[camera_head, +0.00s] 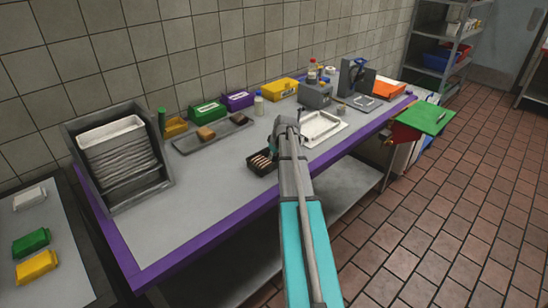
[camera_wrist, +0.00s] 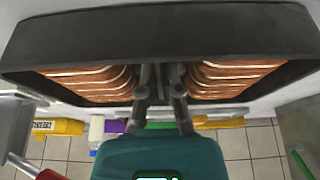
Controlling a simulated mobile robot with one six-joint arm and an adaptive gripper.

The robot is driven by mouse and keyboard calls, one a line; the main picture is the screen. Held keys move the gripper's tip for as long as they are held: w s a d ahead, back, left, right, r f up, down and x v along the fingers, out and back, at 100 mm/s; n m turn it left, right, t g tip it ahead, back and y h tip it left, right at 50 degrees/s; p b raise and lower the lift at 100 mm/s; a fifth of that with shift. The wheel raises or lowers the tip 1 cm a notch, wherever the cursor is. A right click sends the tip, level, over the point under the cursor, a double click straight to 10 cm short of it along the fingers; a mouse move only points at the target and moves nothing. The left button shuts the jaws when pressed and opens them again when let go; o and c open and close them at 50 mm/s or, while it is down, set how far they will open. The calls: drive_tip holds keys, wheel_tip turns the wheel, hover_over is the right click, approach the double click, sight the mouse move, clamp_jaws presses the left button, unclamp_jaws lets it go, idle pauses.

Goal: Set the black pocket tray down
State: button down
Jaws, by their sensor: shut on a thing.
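The black pocket tray (camera_head: 259,170) shows in the head view over the grey tabletop, near the table's purple front edge. Several reddish-brown ribbed pieces sit in it. In the wrist view the tray (camera_wrist: 160,35) spans the top, with copper-brown folded pieces visible on both sides of my fingers. My gripper (camera_wrist: 162,82) is shut on the tray at the middle of its long side. In the head view my arm partly covers the gripper and the tray's right end. I cannot tell whether the tray's underside touches the table.
A white-lined metal tray (camera_head: 320,125) lies right of my gripper. A long grey tray (camera_head: 187,145) with brown pieces lies behind. A rack of stacked trays (camera_head: 118,162) stands left. Yellow, green (camera_head: 207,112) and purple boxes line the wall. The table's left-middle (camera_head: 190,205) is clear.

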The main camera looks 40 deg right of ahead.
drive_tip(key=shift+f, duration=0.15)
drive_tip(key=c, duration=0.8)
unclamp_jaws()
drive_tip(key=p+v, duration=1.1)
drive_tip(key=v, duration=0.1)
idle(0.8)
